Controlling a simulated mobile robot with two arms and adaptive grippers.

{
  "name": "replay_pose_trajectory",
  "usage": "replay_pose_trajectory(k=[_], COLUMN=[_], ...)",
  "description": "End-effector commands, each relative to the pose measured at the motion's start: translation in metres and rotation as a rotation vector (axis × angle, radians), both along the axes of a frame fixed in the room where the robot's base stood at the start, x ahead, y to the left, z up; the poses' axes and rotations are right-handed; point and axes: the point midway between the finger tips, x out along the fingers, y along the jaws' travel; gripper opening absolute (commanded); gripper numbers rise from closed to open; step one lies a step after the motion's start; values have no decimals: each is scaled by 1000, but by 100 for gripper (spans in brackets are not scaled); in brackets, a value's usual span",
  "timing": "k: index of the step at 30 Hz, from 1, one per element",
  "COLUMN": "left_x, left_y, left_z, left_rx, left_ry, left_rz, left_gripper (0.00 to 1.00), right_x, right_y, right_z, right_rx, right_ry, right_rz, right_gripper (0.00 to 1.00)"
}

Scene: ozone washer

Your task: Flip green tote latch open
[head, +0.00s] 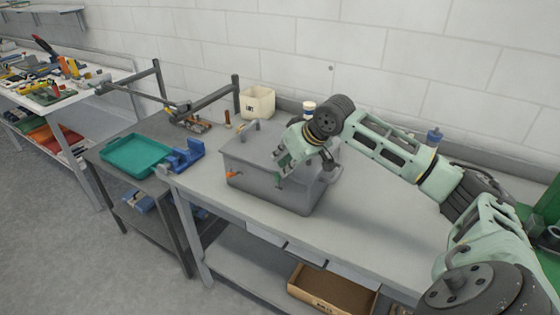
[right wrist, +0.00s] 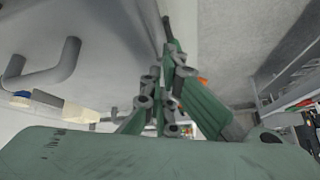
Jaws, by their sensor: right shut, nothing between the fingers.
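A grey lidded tote (head: 262,185) stands on the grey workbench, its lid closed. A small green part, which looks like the green latch (head: 279,183), shows on its front just under the lid rim. An orange latch (head: 232,175) sits further left on the same side; an orange bit also shows in the right wrist view (right wrist: 203,80). My right gripper (head: 281,166) is shut and empty, tips down at the tote's front edge by the green latch. In the right wrist view the fingers (right wrist: 167,88) hide most of the latch area, so contact cannot be told. My left gripper is out of view.
The lid has a grey handle (right wrist: 45,75). A cream bin (head: 257,102) and a white-capped bottle (head: 309,108) stand behind the tote. The bench right of the tote is clear.

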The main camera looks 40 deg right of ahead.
Motion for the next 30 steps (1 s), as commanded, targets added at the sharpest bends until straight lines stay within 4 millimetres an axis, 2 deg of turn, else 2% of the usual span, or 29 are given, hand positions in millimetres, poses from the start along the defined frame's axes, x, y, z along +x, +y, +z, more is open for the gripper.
replay_pose_trajectory(k=[5,9,18,30], left_x=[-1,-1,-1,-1], left_y=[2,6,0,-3], left_z=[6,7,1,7], left_rx=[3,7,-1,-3], left_ry=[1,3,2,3], left_rz=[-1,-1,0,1], left_gripper=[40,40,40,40], right_x=[-5,-10,-18,-19], right_y=[4,15,37,37], right_z=[1,-1,-9,-4], right_rx=[-112,-227,-458,-466], right_ry=[-46,-94,-194,-194], right_rz=[6,8,5,1], right_gripper=[0,0,0,0])
